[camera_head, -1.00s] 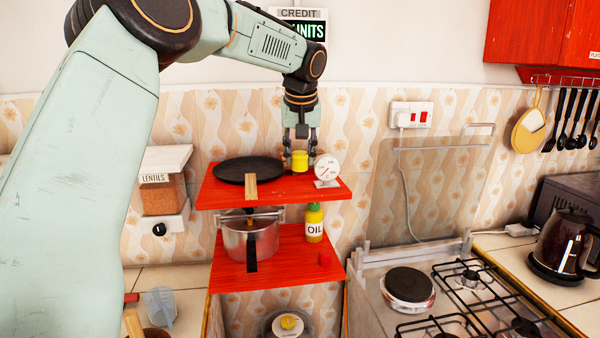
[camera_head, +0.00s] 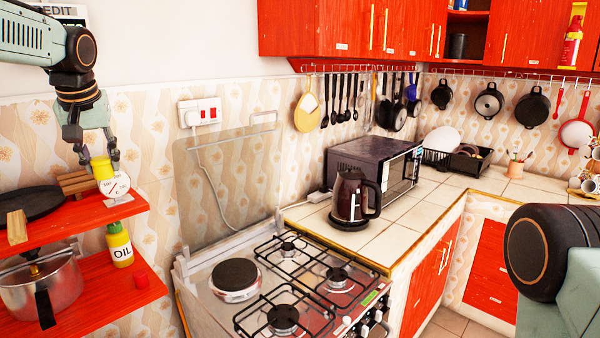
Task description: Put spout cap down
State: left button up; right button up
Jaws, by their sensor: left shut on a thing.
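My left gripper (camera_head: 97,158) reaches down from the upper left and is shut on a small yellow cylinder (camera_head: 102,169) at the upper red shelf (camera_head: 75,222). I cannot tell whether the cylinder touches the shelf, as the white dial gauge (camera_head: 115,186) partly covers it. I cannot tell which of these small pieces is the spout cap. My right gripper is out of view; only part of my right arm shows at the lower right.
A dark flat pan (camera_head: 32,202) and a wooden piece (camera_head: 75,183) share the upper shelf. A pot (camera_head: 42,290) stands below. The gas stove (camera_head: 285,290), kettle (camera_head: 350,197) and microwave (camera_head: 375,162) are to the right. Tiled counter between them is partly clear.

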pick_arm(q)
jog(key=d+f+m+h+b, duration=0.1)
jog(key=d+f+m+b, duration=0.15)
jog(key=d+f, duration=0.55)
jog(key=d+f+m+h+b, duration=0.15)
jog(key=d+f+b, duration=0.35)
jog(key=d, duration=0.6)
jog(key=s+d+f+b, duration=0.2)
jog(key=s+f+b, duration=0.1)
jog(key=f, duration=0.3)
jog(key=s+d+f+m+b, duration=0.1)
jog(key=s+d+f+b, duration=0.1)
jog(key=f, duration=0.4)
jog(key=s+d+f+b, duration=0.3)
jog(key=f+b, duration=0.3)
jog(key=f, duration=0.1)
jog(key=shift+s+d+m+t, duration=0.3)
jog(key=shift+t, duration=0.1)
jog(key=shift+s+y, duration=0.1)
jog(key=shift+y, duration=0.15)
